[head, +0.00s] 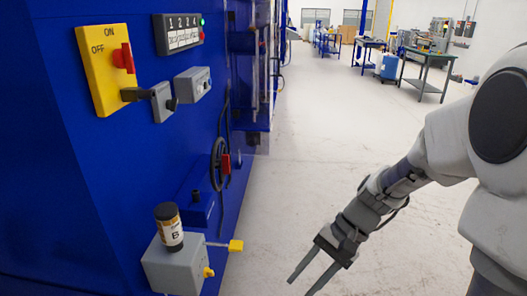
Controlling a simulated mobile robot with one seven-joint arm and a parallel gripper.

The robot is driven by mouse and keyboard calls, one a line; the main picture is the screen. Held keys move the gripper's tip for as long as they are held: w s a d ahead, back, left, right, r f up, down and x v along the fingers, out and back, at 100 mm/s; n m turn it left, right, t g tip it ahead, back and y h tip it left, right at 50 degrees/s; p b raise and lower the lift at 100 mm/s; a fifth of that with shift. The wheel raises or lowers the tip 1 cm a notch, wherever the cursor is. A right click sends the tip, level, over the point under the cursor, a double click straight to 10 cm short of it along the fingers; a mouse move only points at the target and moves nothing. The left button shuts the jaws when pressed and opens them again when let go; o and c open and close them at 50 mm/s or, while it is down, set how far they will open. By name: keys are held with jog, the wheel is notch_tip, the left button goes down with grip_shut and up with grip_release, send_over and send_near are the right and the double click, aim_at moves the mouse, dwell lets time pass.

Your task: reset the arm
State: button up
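My gripper (306,279) is at the lower middle of the head view, at the end of my grey and white arm on the right side. Its two dark fingers point down and to the left, with a gap between them. Nothing shows between the fingers. The gripper is apart from the blue machine (90,190) on the left, over the pale floor.
The machine carries a yellow switch plate (99,72) with a red knob, a counter panel (178,33), a handwheel (218,160) and a grey box (172,268). A labelled bottle (169,227) stands on the box. A yellow-ended lever (235,246) sticks out rightward. The floor (300,150) is clear.

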jog(key=s+d+r+n+t+h+p, duration=0.2)
jog(key=s+r+n+t+h, duration=0.1)
jog(key=r, duration=0.6)
jog(key=s+d+r+n+t+h+p, duration=0.3)
jog(key=s+r+t, duration=0.1)
jog(key=r, duration=0.6)
jog(key=shift+s+d+r+t+h, duration=0.3)
jog(key=shift+s+d+t, duration=0.1)
jog(key=shift+s, duration=0.3)
jog(key=shift+a, duration=0.15)
